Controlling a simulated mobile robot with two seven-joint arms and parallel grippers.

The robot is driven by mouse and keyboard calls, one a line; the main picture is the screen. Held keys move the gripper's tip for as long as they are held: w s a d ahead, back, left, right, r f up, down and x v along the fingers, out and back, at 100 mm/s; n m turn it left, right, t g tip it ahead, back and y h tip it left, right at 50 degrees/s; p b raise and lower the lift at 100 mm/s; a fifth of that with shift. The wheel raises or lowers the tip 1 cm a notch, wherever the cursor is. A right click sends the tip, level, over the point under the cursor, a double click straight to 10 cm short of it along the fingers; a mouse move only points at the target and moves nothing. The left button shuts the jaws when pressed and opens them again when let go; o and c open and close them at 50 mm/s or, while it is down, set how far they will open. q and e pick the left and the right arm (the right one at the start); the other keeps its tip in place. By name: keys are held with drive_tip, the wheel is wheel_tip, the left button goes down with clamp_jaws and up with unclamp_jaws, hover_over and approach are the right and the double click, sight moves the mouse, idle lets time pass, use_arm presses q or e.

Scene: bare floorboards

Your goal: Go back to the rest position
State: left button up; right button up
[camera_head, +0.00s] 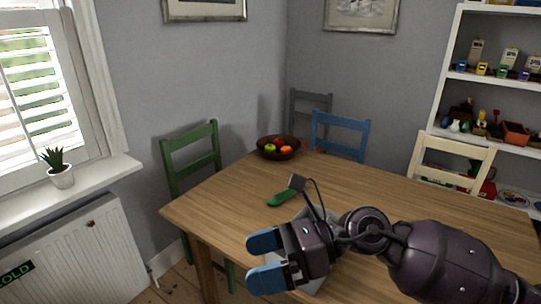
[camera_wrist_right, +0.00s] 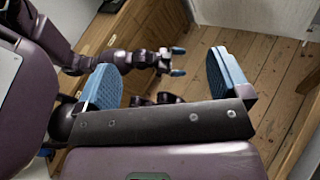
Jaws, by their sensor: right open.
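My right gripper (camera_head: 265,260) reaches in from the right in the head view, over the near part of the wooden table. Its two blue fingers are apart, with nothing between them. In the right wrist view, the same gripper (camera_wrist_right: 165,82) is open, with floorboards and wooden furniture showing beyond the fingers. Another of my arms shows behind it there, ending in a small gripper with blue tips (camera_wrist_right: 178,62), which I take as my left; it is too small to tell its opening. My left gripper is not in the head view.
The wooden table (camera_head: 210,208) holds a green cucumber-like item (camera_head: 284,199) and a dark bowl (camera_head: 262,148) of fruit. A green chair (camera_head: 190,160), blue chair (camera_head: 340,135) and cream chair (camera_head: 455,160) stand around it. A pale surface (camera_head: 312,284) lies partly hidden under my right gripper.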

drive_tip(key=w+d+r+m+t+y, duration=0.2)
drive_tip(key=w+m+t, duration=0.2)
drive_tip(key=m+t, duration=0.45)
drive_tip(key=w+d+r+m+t+y, duration=0.1)
drive_tip(key=w+d+m+t+y, duration=0.3)
drive_tip(key=m, duration=0.8)
drive_tip(key=w+d+f+m+t+h, duration=0.2)
drive_tip(key=d+f+m+t+h, duration=0.25)
drive_tip(key=f+m+h, duration=0.35)
drive_tip(key=w+d+f+m+t+h, duration=0.25)
drive_tip(key=d+f+m+h, duration=0.3)
drive_tip(key=m, duration=0.55)
drive_tip(key=s+d+f+m+g+h, duration=0.1)
drive_tip(key=s+d+f+m+h, duration=0.25)
drive_tip(key=f, duration=0.35)
drive_tip(key=s+d+f+m+g+h, duration=0.2)
drive_tip(key=s+d+f+m, duration=0.3)
drive_tip(key=f, duration=0.2)
drive_tip(key=s+d+f+m+g+h, duration=0.1)
drive_tip(key=s+d+f, duration=0.1)
drive_tip(key=s+f, duration=0.3)
drive_tip(key=s+d+f+m+g+h, duration=0.1)
drive_tip(key=s+f, duration=0.4)
drive_tip(key=s, duration=0.5)
drive_tip(key=shift+s+d+f+m+g+h, duration=0.3)
drive_tip(key=shift+d+m+g, duration=0.2)
drive_tip(key=shift+d, duration=0.25)
